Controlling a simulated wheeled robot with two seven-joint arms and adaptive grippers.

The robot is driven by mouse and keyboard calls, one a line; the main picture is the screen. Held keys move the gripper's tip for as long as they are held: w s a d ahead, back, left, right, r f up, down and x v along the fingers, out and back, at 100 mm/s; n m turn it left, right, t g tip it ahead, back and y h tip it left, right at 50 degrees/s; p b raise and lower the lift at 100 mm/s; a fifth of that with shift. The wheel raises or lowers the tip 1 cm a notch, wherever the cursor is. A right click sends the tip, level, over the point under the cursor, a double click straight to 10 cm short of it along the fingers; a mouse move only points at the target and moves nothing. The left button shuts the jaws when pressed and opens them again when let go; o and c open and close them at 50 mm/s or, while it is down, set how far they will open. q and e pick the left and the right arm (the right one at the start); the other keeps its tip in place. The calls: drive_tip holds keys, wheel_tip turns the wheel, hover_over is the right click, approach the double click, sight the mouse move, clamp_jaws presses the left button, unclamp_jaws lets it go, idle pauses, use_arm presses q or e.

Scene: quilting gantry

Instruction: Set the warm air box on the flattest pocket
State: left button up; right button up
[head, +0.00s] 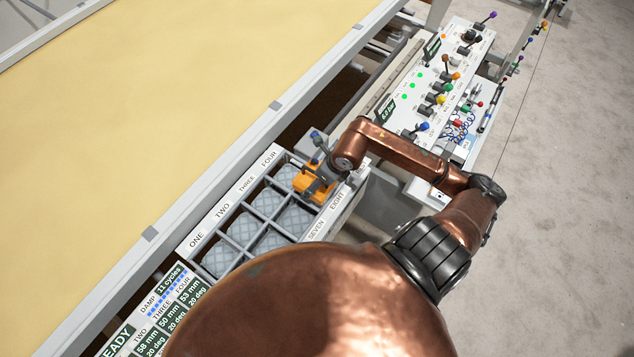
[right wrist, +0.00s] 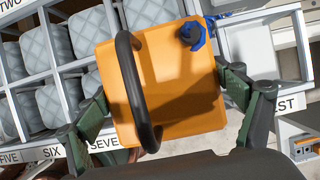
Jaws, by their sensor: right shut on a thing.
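The warm air box (head: 313,185) is orange, with a black handle and a blue knob on top. My right gripper (head: 322,170) is shut on it. In the right wrist view the box (right wrist: 180,80) sits between the green fingers of that gripper (right wrist: 168,106). The box is over the right end of the pocket rack (head: 297,236), around pockets FOUR and EIGHT, and hides part of them. I cannot tell whether it touches the rack. Pockets ONE to THREE show pale quilted pads (head: 220,258). My left gripper is not in view.
A readout board (head: 150,315) left of the rack gives millimetres and degrees per pocket; 58, 50 and 53 mm are legible. A control panel (head: 425,75) with coloured levers stands behind the right arm. A wide yellow quilt surface (head: 150,100) lies left. A REST label (right wrist: 290,103) shows beside the box.

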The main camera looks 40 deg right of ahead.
drive_tip(key=shift+w+d+f, duration=0.1)
drive_tip(key=shift+w+f, duration=0.1)
drive_tip(key=shift+f, duration=0.05)
wheel_tip(320, 180, down, 2)
drive_tip(key=shift+f+p, duration=0.15)
drive_tip(key=shift+p, duration=0.4)
drive_tip(key=shift+f, duration=0.4)
drive_tip(key=o, duration=1.4)
drive_tip(key=shift+c, duration=0.2)
